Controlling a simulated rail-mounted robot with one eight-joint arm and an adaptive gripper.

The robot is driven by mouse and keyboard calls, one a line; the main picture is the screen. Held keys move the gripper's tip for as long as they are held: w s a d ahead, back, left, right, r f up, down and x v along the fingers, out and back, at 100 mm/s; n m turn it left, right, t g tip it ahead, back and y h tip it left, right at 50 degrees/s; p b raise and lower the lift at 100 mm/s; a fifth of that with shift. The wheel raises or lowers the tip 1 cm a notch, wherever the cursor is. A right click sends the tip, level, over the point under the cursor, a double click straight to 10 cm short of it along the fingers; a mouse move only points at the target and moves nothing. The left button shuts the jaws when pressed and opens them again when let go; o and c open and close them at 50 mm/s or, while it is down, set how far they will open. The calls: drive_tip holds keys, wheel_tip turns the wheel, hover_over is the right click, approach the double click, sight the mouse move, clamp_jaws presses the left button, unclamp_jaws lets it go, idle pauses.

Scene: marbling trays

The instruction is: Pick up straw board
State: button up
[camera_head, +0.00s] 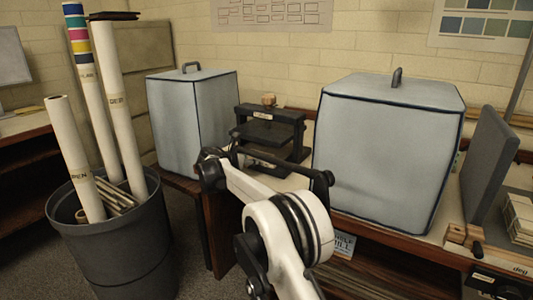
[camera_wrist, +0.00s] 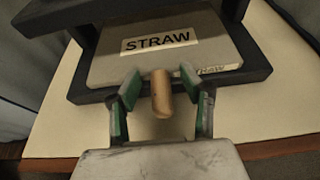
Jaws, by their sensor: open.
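The straw board (camera_wrist: 115,68) is a flat grey-beige board inside a black frame in the wrist view, with a white STRAW label on top and a second STRAW marking near its front edge. A short tan wooden peg or handle (camera_wrist: 161,98) stands out at the board's front edge; how it joins the board is unclear. My gripper (camera_wrist: 159,80) is open, with its green-padded fingers on either side of the peg and visible gaps between. In the head view my arm covers part of the area before the black press (camera_head: 269,133), and my fingertips cannot be made out.
Two pale-blue covered boxes (camera_head: 193,118) (camera_head: 385,150) flank the press closely on the bench. A grey bin (camera_head: 115,245) with tall rolls stands on the floor at left. A grey upright panel (camera_head: 487,165) and stacked pale blocks (camera_head: 520,218) are at right.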

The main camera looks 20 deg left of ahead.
clamp_jaws()
